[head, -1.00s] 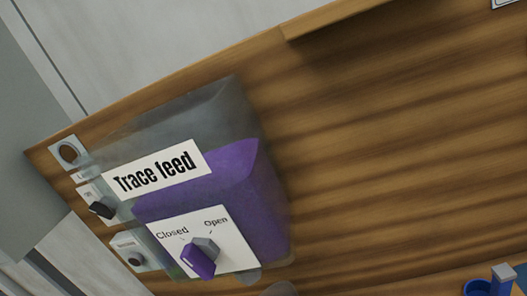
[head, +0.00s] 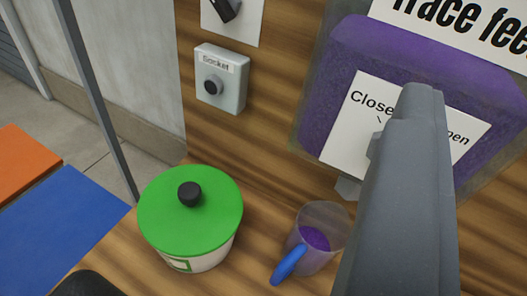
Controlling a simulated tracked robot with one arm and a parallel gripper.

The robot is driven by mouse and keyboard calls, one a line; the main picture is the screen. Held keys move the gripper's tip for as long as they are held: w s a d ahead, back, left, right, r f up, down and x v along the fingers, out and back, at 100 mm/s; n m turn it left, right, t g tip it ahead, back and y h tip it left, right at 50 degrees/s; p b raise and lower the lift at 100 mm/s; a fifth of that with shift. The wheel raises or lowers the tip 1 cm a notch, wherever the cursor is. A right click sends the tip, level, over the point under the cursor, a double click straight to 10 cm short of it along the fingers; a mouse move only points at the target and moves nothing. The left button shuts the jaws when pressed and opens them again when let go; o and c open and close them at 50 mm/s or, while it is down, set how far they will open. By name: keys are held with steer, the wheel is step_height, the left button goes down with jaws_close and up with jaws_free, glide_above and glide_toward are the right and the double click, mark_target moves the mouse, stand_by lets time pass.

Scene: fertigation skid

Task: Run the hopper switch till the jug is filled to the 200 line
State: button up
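The trace feed hopper (head: 350,75) is a clear box with purple material inside, at the upper right. Its white switch plate (head: 345,125) reads Closed on the left, and part of Open shows on the right. My gripper (head: 418,105) is a large grey shape in front of the plate and hides most of the switch knob, so I cannot tell its setting. Whether the gripper is open or touching the knob is unclear. The clear jug (head: 328,218) with a blue handle stands below the hopper's small grey spout (head: 347,188). Purple material lies inside; no line is readable.
A white pot with a green lid (head: 205,215) and black knob stands left of the jug. A socket box (head: 222,88) and a black switch (head: 225,10) are on the wooden panel. Orange (head: 22,160) and blue (head: 60,235) surfaces lie at far left.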

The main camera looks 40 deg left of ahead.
step_height(320, 180, down, 8)
steer(key=p+x, duration=0.2)
steer(key=x, duration=0.5)
steer(key=shift+w, duration=0.2)
steer(key=shift+a, duration=0.1)
jaws_close()
